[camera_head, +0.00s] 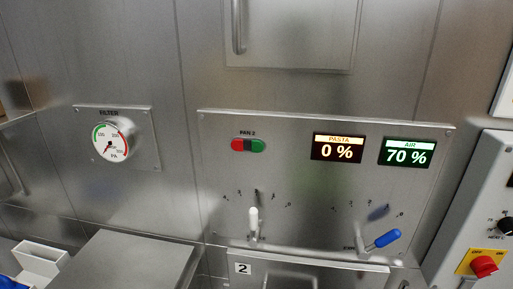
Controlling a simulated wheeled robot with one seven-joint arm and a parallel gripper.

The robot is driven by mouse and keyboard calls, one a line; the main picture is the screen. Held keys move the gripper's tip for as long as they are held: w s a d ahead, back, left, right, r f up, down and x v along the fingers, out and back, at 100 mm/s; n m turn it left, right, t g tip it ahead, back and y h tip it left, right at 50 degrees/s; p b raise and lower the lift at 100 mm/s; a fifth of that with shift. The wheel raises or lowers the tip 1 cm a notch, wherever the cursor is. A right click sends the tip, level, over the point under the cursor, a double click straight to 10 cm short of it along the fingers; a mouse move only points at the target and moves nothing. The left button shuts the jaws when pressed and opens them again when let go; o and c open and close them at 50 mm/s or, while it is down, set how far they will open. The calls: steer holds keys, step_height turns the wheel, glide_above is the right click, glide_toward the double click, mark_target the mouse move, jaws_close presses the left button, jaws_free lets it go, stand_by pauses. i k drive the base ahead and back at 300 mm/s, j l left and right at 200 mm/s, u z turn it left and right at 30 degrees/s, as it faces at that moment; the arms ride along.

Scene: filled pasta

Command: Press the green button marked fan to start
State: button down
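A steel control panel (290,180) on the wall carries a small button pair under the label "FAN 2". The green button (257,146) is on the right of the pair, and the red button (237,145) is on the left, with a dark part between them. My gripper is not in view, and nothing covers the buttons.
Two displays read pasta 0 % (337,148) and air 70 % (407,153). A white lever (253,220) and a blue-handled lever (385,240) stick out below. A filter gauge (111,140) is left; a red knob (483,266) is lower right. A steel surface (125,262) lies lower left.

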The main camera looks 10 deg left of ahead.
mark_target(258, 146)
steer(key=j+u, duration=0.65)
steer(key=u, duration=0.2)
steer(key=i+j+u, duration=0.1)
steer(key=j+u, duration=0.15)
steer(key=u, duration=0.15)
steer(key=i+j+u, duration=0.15)
steer(key=u, duration=0.3)
steer(key=j, duration=0.15)
